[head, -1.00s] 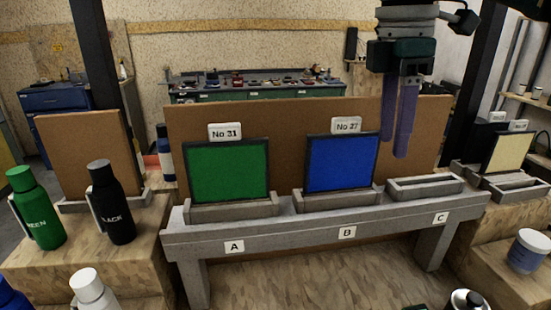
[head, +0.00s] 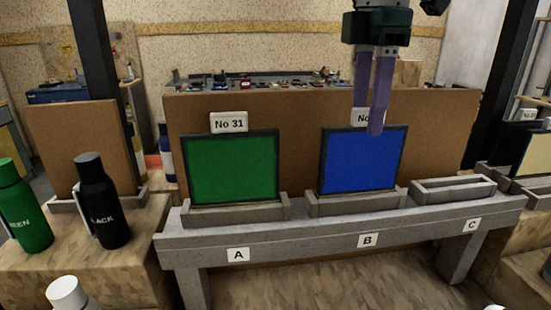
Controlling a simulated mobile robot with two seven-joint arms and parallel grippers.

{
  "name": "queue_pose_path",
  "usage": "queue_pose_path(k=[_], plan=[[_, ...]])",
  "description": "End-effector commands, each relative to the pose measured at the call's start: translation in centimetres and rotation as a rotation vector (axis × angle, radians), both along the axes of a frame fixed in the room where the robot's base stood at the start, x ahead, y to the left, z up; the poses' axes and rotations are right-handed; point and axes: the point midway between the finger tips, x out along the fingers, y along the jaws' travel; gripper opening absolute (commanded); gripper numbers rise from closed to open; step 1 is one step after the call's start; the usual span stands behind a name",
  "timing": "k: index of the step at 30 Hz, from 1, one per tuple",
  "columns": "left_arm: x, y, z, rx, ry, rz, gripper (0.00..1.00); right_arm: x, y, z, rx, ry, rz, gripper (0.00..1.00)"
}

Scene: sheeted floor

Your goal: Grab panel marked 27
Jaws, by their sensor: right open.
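The blue panel (head: 358,163) with a dark frame stands upright in the slot holder (head: 325,206) above label B. Its white tag (head: 358,118) is partly hidden behind my right gripper; only "No" can be read now, and it read "No 27" earlier. My right gripper (head: 370,128) points down from the top, its two purple fingers apart and empty. The fingertips overlap the top edge of the blue panel in the picture; I cannot tell whether they touch it. My left gripper does not show.
A green panel (head: 232,168) tagged No 31 stands above label A. The holder (head: 453,190) above label C is empty. A brown board (head: 440,125) stands behind the grey bench (head: 310,232). Green (head: 24,210) and black (head: 100,205) bottles stand on the left block.

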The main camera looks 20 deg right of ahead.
Motion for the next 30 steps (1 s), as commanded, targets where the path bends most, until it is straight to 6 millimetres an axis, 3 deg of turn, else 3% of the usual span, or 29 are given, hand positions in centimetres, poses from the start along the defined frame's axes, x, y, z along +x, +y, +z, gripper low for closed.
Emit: queue_pose_path(k=[18, 26, 30], plan=[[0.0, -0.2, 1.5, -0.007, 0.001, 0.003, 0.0, 0.6, -0.8, -7.1, 0.0, 0.002, -0.001, 0.5], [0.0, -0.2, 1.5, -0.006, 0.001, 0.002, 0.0, 0.6, -0.8, -7.5, 0.0, -0.001, -0.001, 0.5], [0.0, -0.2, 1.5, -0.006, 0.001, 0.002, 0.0, 0.6, -0.8, -7.5, 0.0, -0.001, -0.001, 0.36]])
